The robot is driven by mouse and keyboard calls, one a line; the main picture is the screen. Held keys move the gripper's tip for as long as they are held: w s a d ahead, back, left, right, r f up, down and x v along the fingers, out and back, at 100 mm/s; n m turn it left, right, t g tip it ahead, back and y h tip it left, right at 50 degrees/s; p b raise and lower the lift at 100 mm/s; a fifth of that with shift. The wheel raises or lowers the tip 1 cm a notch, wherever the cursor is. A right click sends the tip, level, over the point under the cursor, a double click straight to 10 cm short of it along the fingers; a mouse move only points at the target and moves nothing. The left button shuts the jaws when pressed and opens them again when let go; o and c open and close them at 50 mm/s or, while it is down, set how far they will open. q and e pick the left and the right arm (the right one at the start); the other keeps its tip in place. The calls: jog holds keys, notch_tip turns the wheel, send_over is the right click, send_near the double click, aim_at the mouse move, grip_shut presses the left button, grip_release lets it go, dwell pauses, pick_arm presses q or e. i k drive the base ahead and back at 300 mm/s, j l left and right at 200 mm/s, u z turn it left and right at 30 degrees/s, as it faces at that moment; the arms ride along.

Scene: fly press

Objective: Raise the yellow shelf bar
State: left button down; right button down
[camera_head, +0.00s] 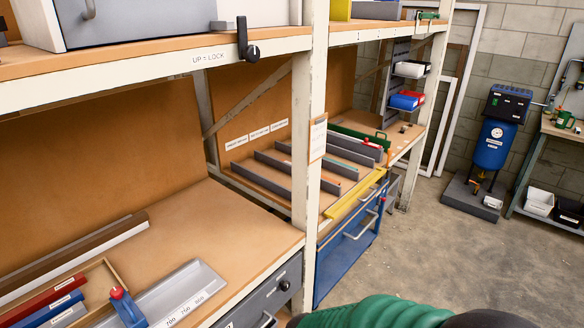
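The yellow shelf bar (350,201) runs along the front edge of the lower shelf in the right bay, low at the board's edge. Its near end lies just right of the white upright post (308,130). Several grey dividers (300,178) stand on the shelf behind it. A black lever with a round knob (250,50) hangs at the upper shelf's front edge, beside a label reading "UP = LOCK" (209,57). A green ribbed sleeve with dark parts, probably part of my arm, shows at the bottom edge. Neither gripper shows.
A blue cabinet (345,255) with handles stands below the bar. A grey drawer unit (262,300) and trays with coloured bars are at lower left. A blue machine (494,145) stands by the back wall. The concrete floor right of the shelving is clear.

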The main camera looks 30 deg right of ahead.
aim_at(354, 195)
jog(key=l+z, duration=0.1)
jog(key=z, duration=1.5)
